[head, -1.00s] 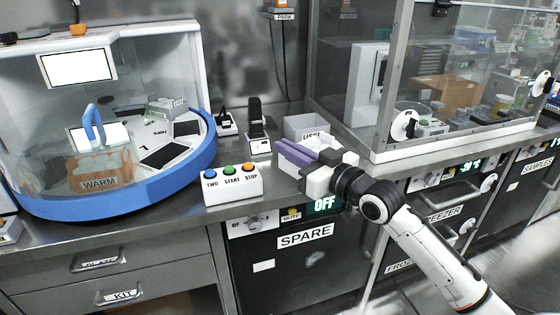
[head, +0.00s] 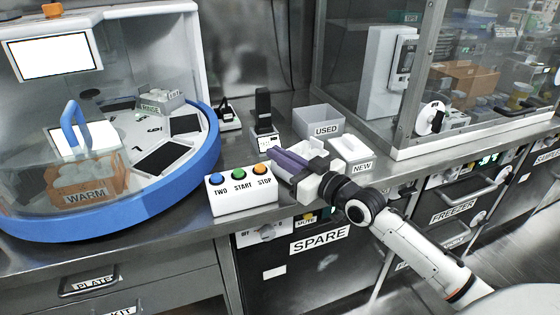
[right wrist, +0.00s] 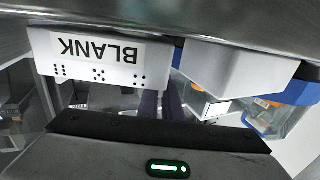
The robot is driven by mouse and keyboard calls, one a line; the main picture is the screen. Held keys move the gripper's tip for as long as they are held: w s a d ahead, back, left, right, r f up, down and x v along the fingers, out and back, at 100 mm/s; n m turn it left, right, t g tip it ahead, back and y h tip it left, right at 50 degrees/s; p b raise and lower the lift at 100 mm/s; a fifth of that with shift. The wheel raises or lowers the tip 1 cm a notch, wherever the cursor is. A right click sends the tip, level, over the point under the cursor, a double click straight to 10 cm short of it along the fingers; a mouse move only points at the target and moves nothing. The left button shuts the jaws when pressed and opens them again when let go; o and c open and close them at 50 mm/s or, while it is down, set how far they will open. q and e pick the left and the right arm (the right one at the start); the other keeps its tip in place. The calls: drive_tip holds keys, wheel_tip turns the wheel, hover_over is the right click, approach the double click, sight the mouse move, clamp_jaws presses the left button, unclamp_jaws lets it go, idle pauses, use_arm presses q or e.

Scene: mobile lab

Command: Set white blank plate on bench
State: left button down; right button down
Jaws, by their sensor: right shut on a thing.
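The white blank plate (right wrist: 100,62) shows in the right wrist view, upside down, with a BLANK label and black dots on its face. It is close against the grey bench surface (right wrist: 160,16); I cannot tell whether they touch. My right gripper (head: 280,160), with purple fingers, is low over the bench, just right of the button box (head: 241,192). The gripper is shut on the plate, though the fingertip contact is mostly hidden. I cannot pick out the plate clearly in the head view. My left gripper is not in view.
The button box also shows in the right wrist view (right wrist: 240,68). A USED bin (head: 318,119) and a NEW box (head: 350,150) stand just behind and right of the gripper. The blue-rimmed round station (head: 150,203) is at left, a glass enclosure (head: 470,70) at right.

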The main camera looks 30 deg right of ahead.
drive_tip(key=shift+f, duration=0.45)
drive_tip(key=c, duration=2.2)
unclamp_jaws()
drive_tip(key=shift+r, duration=0.1)
drive_tip(key=s, duration=0.4)
drive_tip(key=s+d, duration=0.1)
drive_tip(key=s, duration=0.6)
drive_tip(key=shift+s+d+p, duration=0.35)
drive_tip(key=shift+s+d, duration=0.05)
